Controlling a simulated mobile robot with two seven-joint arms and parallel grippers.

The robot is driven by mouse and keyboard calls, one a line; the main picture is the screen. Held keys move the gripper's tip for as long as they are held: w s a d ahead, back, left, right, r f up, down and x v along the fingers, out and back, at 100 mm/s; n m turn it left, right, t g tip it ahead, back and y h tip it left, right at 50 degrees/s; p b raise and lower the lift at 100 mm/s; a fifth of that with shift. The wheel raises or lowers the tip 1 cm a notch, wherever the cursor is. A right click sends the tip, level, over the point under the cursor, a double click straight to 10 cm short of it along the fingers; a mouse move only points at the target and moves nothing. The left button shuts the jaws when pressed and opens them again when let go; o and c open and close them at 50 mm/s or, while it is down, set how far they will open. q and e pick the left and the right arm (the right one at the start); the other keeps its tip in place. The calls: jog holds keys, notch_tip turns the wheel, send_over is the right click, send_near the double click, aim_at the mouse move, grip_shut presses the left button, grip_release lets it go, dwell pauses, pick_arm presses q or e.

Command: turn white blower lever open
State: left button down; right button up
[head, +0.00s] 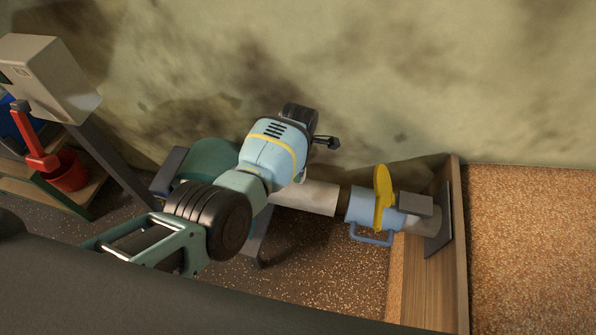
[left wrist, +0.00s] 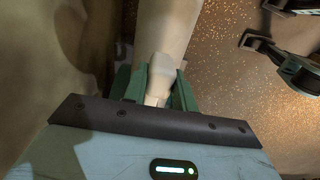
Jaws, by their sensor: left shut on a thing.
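In the left wrist view, my left gripper (left wrist: 158,92) has its two green fingers shut on a white lever (left wrist: 162,68). The lever's end sits between the fingers, and a wide pale pipe-like surface (left wrist: 167,22) runs away behind it. In the head view, a dark green rounded housing (head: 208,158), likely the blower, is partly hidden behind my left arm. A white pipe (head: 307,197) runs right from behind my wrist. My wrist hides the left fingers and the lever in the head view.
The white pipe leads toward a light blue fitting (head: 361,207) with a yellow disc (head: 383,198) and a blue handle. A wooden board (head: 459,250) borders brown grain at right. A red lever (head: 38,150), red bucket (head: 67,172) and grey box (head: 50,75) stand at left.

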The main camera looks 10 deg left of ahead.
jog(key=shift+s, duration=0.1)
pick_arm(q)
jog(key=c, duration=1.1)
grip_release()
pick_arm(e)
jog(key=shift+s, duration=0.2)
pick_arm(q)
notch_tip(320, 180, up, 7)
jog(key=p, duration=0.3)
jog(key=shift+w+f, duration=0.1)
jog(key=shift+f, duration=0.05)
jog(key=shift+r, duration=0.55)
pick_arm(e)
notch_tip(320, 180, up, 3)
jog(key=shift+w+f, duration=0.1)
jog(key=shift+f, duration=0.1)
jog(key=shift+w+r, duration=0.15)
jog(key=shift+w, duration=0.05)
pick_arm(q)
jog(key=shift+f, duration=0.15)
